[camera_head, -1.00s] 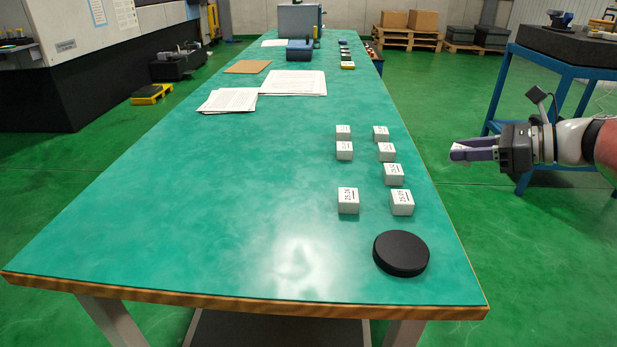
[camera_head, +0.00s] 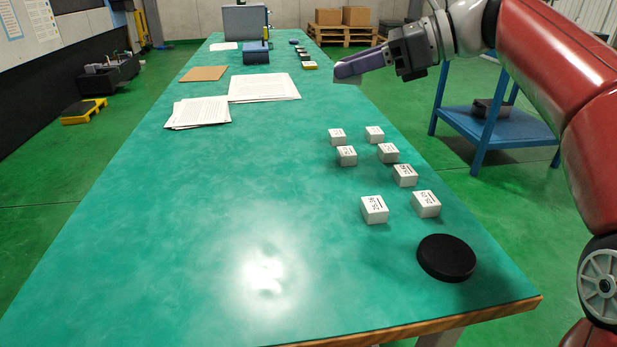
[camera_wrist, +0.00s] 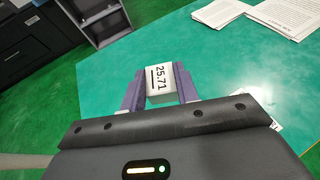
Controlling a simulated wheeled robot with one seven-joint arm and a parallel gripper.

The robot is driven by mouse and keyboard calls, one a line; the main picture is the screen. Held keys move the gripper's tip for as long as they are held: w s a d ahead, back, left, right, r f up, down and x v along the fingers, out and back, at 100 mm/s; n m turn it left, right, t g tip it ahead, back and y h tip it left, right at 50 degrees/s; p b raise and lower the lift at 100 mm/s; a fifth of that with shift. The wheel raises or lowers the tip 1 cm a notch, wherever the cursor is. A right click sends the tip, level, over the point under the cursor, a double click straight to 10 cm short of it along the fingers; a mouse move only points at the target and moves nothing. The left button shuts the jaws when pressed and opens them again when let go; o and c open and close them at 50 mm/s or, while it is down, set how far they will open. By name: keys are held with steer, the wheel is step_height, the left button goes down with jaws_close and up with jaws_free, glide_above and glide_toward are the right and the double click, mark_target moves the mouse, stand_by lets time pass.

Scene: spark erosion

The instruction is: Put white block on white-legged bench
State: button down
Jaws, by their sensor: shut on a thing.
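My gripper (camera_head: 344,70) is shut on a white block (camera_wrist: 160,80) marked 25.71, which shows between the fingers in the wrist view. In the head view the held block is mostly hidden by the fingers. My gripper is in the air over the right far part of the long green-topped bench (camera_head: 220,210), whose pale legs show only in part at the bottom. The bench top also appears beneath the block in the wrist view (camera_wrist: 225,65). Several other white blocks, including one (camera_head: 374,209) at the front, stand on the bench's right side.
A black disc (camera_head: 447,258) lies near the bench's right front corner. Paper sheets (camera_head: 264,87) and a brown board (camera_head: 204,73) lie farther back. A blue-framed table (camera_head: 500,128) stands to the right.

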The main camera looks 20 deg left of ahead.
mark_target(347, 187)
step_height(347, 187, down, 19)
steer(key=b, duration=0.5)
steer(key=shift+f, duration=0.2)
steer(key=shift+f, duration=0.1)
steer(key=c, duration=1.1)
jaws_free()
steer(key=shift+o, duration=0.2)
steer(key=shift+d+r, duration=0.1)
steer(key=shift+r, duration=0.1)
steer(key=p+v, duration=0.1)
steer(key=v, duration=1)
steer(key=shift+d+r, duration=0.15)
steer(key=shift+d, duration=0.2)
steer(key=shift+d, duration=0.15)
